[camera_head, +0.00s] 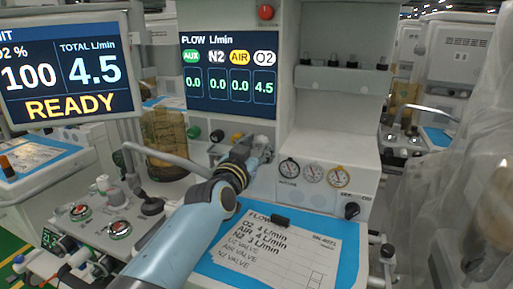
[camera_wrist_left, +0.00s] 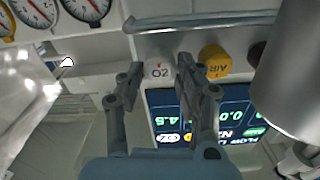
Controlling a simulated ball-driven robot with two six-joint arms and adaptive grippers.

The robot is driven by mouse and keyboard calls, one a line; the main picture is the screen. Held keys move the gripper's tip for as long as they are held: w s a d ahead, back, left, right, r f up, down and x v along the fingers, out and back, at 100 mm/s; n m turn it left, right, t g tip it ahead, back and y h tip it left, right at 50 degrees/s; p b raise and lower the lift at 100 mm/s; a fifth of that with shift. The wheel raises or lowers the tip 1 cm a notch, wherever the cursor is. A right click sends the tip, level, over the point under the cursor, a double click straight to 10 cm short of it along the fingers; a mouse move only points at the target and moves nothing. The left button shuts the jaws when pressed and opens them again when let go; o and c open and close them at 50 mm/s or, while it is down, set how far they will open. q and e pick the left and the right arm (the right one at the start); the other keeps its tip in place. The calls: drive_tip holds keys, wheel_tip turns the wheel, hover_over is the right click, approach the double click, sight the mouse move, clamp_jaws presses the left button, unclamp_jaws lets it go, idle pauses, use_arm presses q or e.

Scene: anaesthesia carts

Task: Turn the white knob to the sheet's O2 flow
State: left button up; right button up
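The white O2 knob (camera_wrist_left: 158,73) shows in the left wrist view between the two fingertips of my left gripper (camera_wrist_left: 159,72). A gap shows on each side, so the fingers look open; contact is not visible. In the head view my left gripper (camera_head: 255,148) reaches the knob row and hides the white knob. The flow screen (camera_head: 229,75) reads O2 4.5 and 0.0 for AUX, N2 and AIR. The sheet (camera_head: 272,252), on a blue clipboard, reads O2 4 L/min, AIR 4 L/min, N2 3 L/min. My right gripper is not in view.
The yellow AIR knob (camera_wrist_left: 215,61) sits close beside the white one. A black knob (camera_head: 217,135) and a green knob (camera_head: 193,132) lie farther left. Gauges (camera_head: 313,173) are to the right. A monitor (camera_head: 68,70) reads TOTAL 4.5 and READY.

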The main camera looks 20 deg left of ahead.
use_arm(q)
drive_tip(key=m+b, duration=0.2)
drive_tip(key=shift+f+m, duration=0.25)
drive_tip(key=shift+m, duration=0.15)
drive_tip(key=shift+c, duration=0.3)
drive_tip(key=shift+r+m+b, duration=0.15)
drive_tip(key=shift+m+b, duration=0.15)
drive_tip(key=shift+m, duration=0.3)
drive_tip(key=o, duration=0.9)
drive_tip(key=s, duration=1.2)
drive_tip(key=shift+a, duration=0.15)
